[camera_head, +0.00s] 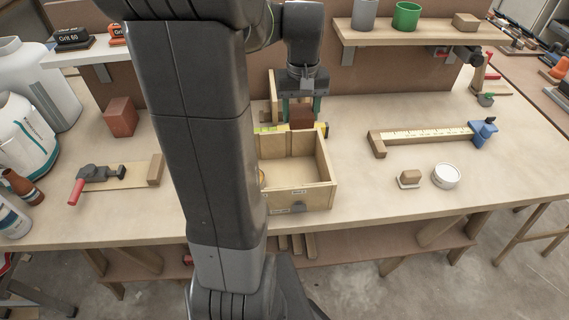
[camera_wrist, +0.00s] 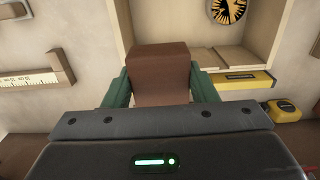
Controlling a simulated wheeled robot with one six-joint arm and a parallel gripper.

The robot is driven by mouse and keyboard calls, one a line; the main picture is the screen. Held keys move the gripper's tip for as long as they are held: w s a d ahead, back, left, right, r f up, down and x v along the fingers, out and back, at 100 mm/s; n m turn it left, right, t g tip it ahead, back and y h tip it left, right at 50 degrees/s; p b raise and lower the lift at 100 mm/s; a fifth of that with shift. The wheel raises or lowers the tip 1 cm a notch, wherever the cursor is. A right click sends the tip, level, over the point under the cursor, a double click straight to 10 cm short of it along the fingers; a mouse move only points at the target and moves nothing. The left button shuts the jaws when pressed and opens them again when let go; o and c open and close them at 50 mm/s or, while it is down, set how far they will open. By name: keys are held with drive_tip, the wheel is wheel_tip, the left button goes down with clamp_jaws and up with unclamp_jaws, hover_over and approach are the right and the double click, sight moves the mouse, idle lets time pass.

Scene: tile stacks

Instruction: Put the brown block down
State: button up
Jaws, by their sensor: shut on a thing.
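The brown block (camera_head: 301,118) is between the green fingers of my gripper (camera_head: 301,106), behind the open wooden box (camera_head: 328,188). In the wrist view, the brown block (camera_wrist: 158,66) fills the space between both fingers of my gripper (camera_wrist: 160,85), which is shut on it. The block looks upright. Its underside is hidden, so I cannot tell whether it touches the bench.
A yellow level (camera_wrist: 240,80) and a yellow tape measure (camera_wrist: 286,110) lie close beside the gripper. A ruler fixture (camera_head: 420,135) lies to the right. A reddish-brown block (camera_head: 120,117) stands far left. Bare bench (camera_head: 350,110) shows right of the gripper.

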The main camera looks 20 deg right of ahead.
sight(297, 170)
wheel_tip(297, 170, down, 18)
drive_tip(key=shift+r, duration=0.15)
idle(0.3)
drive_tip(key=shift+b, duration=0.3)
drive_tip(key=shift+f, duration=0.2)
drive_tip(key=o, duration=1)
drive_tip(key=shift+c, duration=0.2)
drive_tip(key=shift+r, duration=0.1)
wheel_tip(297, 170, up, 12)
drive_tip(key=shift+r, duration=0.15)
